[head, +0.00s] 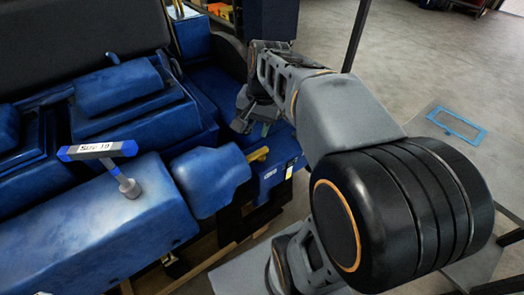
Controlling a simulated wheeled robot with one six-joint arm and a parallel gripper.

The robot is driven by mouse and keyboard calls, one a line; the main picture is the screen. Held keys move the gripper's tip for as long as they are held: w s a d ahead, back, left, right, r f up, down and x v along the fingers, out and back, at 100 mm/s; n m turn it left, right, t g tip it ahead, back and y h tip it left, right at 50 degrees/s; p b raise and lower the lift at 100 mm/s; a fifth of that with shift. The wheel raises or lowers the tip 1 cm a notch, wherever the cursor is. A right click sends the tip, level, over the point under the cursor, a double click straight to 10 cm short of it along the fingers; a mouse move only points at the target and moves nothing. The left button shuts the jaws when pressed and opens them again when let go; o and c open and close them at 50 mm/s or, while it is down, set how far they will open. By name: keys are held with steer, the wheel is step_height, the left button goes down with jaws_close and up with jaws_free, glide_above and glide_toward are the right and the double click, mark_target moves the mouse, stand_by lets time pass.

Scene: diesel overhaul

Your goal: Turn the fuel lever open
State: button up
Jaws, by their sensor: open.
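A small yellow lever (258,154), which looks like the fuel lever, sticks out low on the blue engine's right end. It lies beside a rounded blue housing (210,180). My gripper (252,122) is at the end of my arm, just above and behind the yellow lever in the picture. Its jaws are open, and I see nothing held in them. A gap shows between the gripper and the lever in this view, but I cannot tell the depth between them. The lever's pivot is partly hidden by the housing.
A tool with a labelled blue-and-white handle (98,149) stands on the blue engine cover (90,225). Blue engine blocks fill the left.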

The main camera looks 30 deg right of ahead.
mark_target(260, 150)
steer(key=w+d+f+m+g+y+b, duration=0.25)
steer(key=w+d+m, duration=0.25)
steer(key=d+m, duration=0.3)
steer(key=shift+t+y, duration=0.25)
steer(key=shift+y, duration=0.1)
steer(key=x, duration=0.4)
steer(key=d+x, duration=0.1)
steer(key=x, duration=0.4)
steer(key=p+x, duration=0.1)
steer(key=x, duration=0.3)
steer(key=shift+s+d+f, duration=0.1)
steer(key=shift+f, duration=0.4)
jaws_close()
